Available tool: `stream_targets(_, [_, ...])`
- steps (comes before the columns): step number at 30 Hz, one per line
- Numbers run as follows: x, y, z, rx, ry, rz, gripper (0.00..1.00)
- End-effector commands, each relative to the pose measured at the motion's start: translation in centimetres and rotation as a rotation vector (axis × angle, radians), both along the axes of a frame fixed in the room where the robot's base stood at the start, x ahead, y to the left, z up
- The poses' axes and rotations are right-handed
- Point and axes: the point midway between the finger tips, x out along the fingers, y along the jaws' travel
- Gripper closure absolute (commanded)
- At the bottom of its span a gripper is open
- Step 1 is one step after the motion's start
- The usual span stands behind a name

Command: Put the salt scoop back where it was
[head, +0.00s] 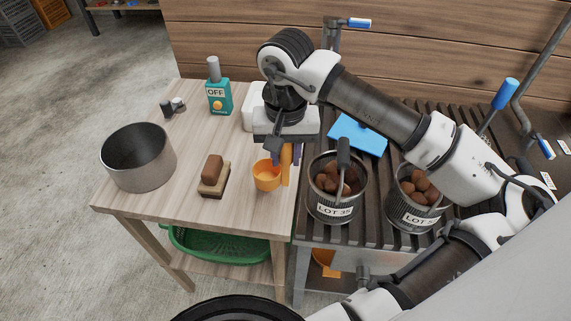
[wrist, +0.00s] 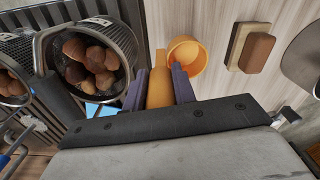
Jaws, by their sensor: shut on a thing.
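The salt scoop is orange, with a round cup (head: 267,176) and a straight handle. My gripper (head: 286,158) points down over the right part of the light wooden table (head: 150,205), its purple fingers shut on the handle. In the wrist view the handle (wrist: 159,92) lies between the two fingers of my gripper (wrist: 158,82), and the cup (wrist: 187,54) opens beyond them. The cup is upright, at or just above the table top; I cannot tell whether it touches. My gripper and wrist partly hide a white container (head: 252,112) behind them.
A brush (head: 213,178), a metal pot (head: 138,160) and a teal "OFF" bottle (head: 217,97) stand on the table. Right, on dark slats, are two lot-labelled baskets of chestnuts (head: 334,205) (head: 417,213) and a blue sheet (head: 358,136). Bare wood lies between pot and brush.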

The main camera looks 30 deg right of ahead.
Motion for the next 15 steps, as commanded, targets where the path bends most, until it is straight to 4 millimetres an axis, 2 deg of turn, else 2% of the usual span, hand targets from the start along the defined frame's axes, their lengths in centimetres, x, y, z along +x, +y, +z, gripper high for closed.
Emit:
stream_targets(9, [0.0,0.0,-4.0,0.003,0.001,0.001,1.00])
stream_targets(15, [0.0,0.0,-4.3,0.000,0.000,0.001,1.00])
